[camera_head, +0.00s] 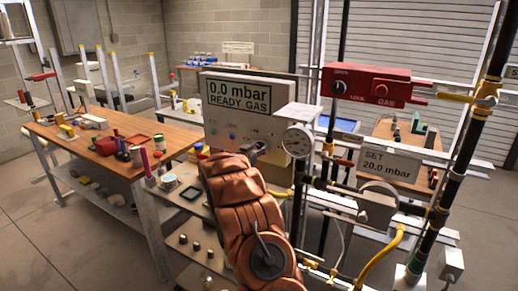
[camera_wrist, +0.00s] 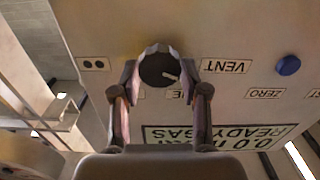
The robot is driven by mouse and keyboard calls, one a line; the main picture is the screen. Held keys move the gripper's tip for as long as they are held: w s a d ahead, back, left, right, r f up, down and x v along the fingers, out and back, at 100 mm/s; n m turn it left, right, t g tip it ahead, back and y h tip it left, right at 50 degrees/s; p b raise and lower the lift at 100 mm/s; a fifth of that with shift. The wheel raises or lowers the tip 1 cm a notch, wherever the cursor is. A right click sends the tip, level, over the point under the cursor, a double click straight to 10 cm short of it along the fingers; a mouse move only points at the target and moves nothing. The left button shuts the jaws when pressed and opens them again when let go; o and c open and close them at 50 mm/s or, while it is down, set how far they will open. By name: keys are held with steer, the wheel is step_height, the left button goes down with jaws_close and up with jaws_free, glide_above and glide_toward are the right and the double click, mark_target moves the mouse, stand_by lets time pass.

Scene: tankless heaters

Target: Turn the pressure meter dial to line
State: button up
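The pressure meter (camera_head: 221,133) is a pale box with a display reading 0.0 mbar READY GAS. Its dial (camera_wrist: 158,70), dark and round with a white pointer mark, shows in the wrist view, where the panel appears upside down. The pointer points right and slightly down, between the VENT label (camera_wrist: 226,66) and a partly hidden label below it that ends in NE. My gripper (camera_wrist: 159,66) has its fingertips at both sides of the dial and looks closed on it. In the head view my gripper (camera_head: 257,149) is at the panel front and the dial is hidden.
A round gauge (camera_head: 297,141) and pipes stand just right of my gripper. A red gas box (camera_head: 371,87) and a SET 20.0 mbar sign (camera_head: 388,163) are farther right. A wooden workbench (camera_head: 95,143) stands left.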

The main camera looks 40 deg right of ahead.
steer(key=c, duration=0.5)
steer(key=shift+a+f+m+b, duration=0.1)
steer(key=shift+f+m+b, duration=0.15)
steer(key=shift+b, duration=0.3)
steer(key=shift+f+m+b, duration=0.1)
steer(key=shift+m+b, duration=0.45)
steer(key=shift+b, duration=0.25)
steer(key=shift+m+b, duration=0.8)
steer(key=shift+b, duration=0.2)
steer(key=m+b, duration=0.3)
steer(key=b, duration=0.1)
steer(key=shift+m, duration=0.4)
steer(key=shift+m+b, duration=0.75)
steer(key=shift+m, duration=0.05)
steer(key=shift+s+r, duration=0.1)
steer(key=shift+r, duration=0.1)
